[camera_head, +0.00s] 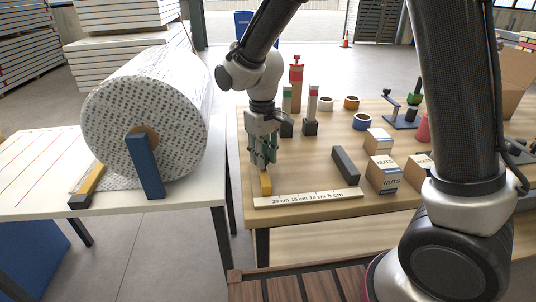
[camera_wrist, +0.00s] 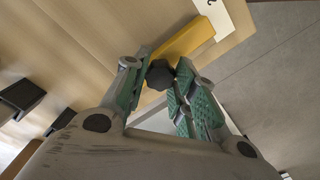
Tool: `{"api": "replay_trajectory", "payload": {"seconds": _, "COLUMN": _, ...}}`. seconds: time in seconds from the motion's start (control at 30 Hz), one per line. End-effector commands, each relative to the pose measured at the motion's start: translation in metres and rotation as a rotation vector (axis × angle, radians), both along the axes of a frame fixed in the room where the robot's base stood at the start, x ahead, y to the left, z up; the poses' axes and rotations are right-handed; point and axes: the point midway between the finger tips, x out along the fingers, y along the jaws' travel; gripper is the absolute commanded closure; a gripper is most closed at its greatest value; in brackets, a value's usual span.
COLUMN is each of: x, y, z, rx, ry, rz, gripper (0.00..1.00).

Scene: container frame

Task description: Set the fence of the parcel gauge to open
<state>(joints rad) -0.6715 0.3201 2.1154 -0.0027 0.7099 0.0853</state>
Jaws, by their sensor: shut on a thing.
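The parcel gauge shows in the head view as a pale scale strip (camera_head: 310,198) along the table's front, marked 20 cm at the left to 5 cm at the right. Its yellow fence (camera_head: 265,183) stands near the 20 cm end, and also shows in the wrist view (camera_wrist: 195,37). A dark bar (camera_head: 345,165) lies across from it near the 5 cm end. My gripper (camera_head: 264,158) reaches down over the fence. In the wrist view its green-padded fingers (camera_wrist: 158,82) are shut on a black knob (camera_wrist: 159,73) at the fence's end. The fingers partly hide the knob.
Tape rolls (camera_head: 361,121) and stamps (camera_head: 311,110) stand behind. A large wrap roll (camera_head: 145,115) lies on a separate white table at the left, across a gap. The wood between fence and bar is clear.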

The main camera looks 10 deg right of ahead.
Motion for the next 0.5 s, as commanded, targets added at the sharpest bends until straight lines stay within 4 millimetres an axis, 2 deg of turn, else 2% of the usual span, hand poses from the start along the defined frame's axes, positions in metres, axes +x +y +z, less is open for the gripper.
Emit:
{"api": "replay_trajectory", "payload": {"seconds": 0.03, "x": 0.0007, "y": 0.0038, "z": 0.0009, "rx": 0.008, "ry": -0.005, "rz": 0.000, "gripper": 1.00}}
{"api": "replay_trajectory", "payload": {"seconds": 0.07, "x": 0.0007, "y": 0.0040, "z": 0.0009, "rx": 0.008, "ry": -0.005, "rz": 0.000, "gripper": 0.69}}
{"api": "replay_trajectory", "payload": {"seconds": 0.17, "x": 0.0008, "y": 0.0038, "z": 0.0010, "rx": 0.008, "ry": -0.005, "rz": 0.001, "gripper": 0.51}}
{"api": "replay_trajectory", "payload": {"seconds": 0.5, "x": 0.0005, "y": 0.0021, "z": 0.0017, "rx": 0.006, "ry": -0.003, "rz": 0.000, "gripper": 0.50}}
